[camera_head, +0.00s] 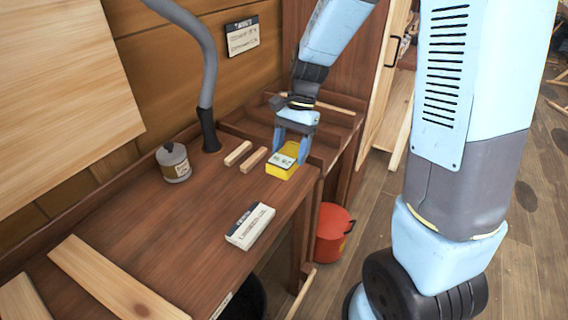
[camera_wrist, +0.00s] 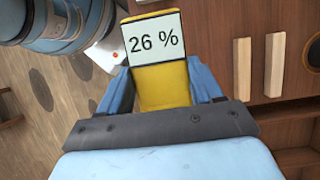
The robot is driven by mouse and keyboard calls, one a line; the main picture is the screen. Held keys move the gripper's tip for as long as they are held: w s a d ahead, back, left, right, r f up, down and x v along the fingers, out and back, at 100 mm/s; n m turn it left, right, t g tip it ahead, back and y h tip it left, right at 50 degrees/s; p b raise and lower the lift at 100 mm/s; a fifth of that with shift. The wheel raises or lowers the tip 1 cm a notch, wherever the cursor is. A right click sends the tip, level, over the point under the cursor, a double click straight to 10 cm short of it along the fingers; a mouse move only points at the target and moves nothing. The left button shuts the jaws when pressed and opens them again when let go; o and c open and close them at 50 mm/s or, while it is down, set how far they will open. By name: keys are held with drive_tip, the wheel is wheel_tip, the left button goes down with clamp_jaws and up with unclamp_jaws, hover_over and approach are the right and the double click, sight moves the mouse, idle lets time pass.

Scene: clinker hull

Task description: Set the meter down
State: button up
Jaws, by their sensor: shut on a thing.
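The meter (camera_head: 283,164) is a yellow block with a pale display, near the right end of the brown workbench (camera_head: 190,222). In the wrist view the meter (camera_wrist: 155,42) shows "26 %" on its display. My gripper (camera_head: 292,146) is shut on the meter, with one blue finger on each side of its yellow body. The meter is at or just above the bench top, close to the front edge; I cannot tell whether it touches.
Two short wooden strips (camera_head: 238,153) lie left of the meter. A grey lidded jar (camera_head: 173,162) and a grey hose (camera_head: 205,80) stand behind. A white labelled box (camera_head: 250,226) lies near the front edge. A red bucket (camera_head: 332,232) stands below. The bench middle is clear.

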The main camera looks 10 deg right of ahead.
sight(285, 154)
drive_tip(key=w+f, duration=0.2)
drive_tip(key=f, duration=0.1)
drive_tip(key=w+f, duration=0.1)
drive_tip(key=shift+w+a+f, duration=0.3)
drive_tip(key=shift+w+f, duration=0.05)
wheel_tip(285, 154, down, 3)
drive_tip(key=shift+w+f, duration=0.15)
drive_tip(key=o, duration=1.4)
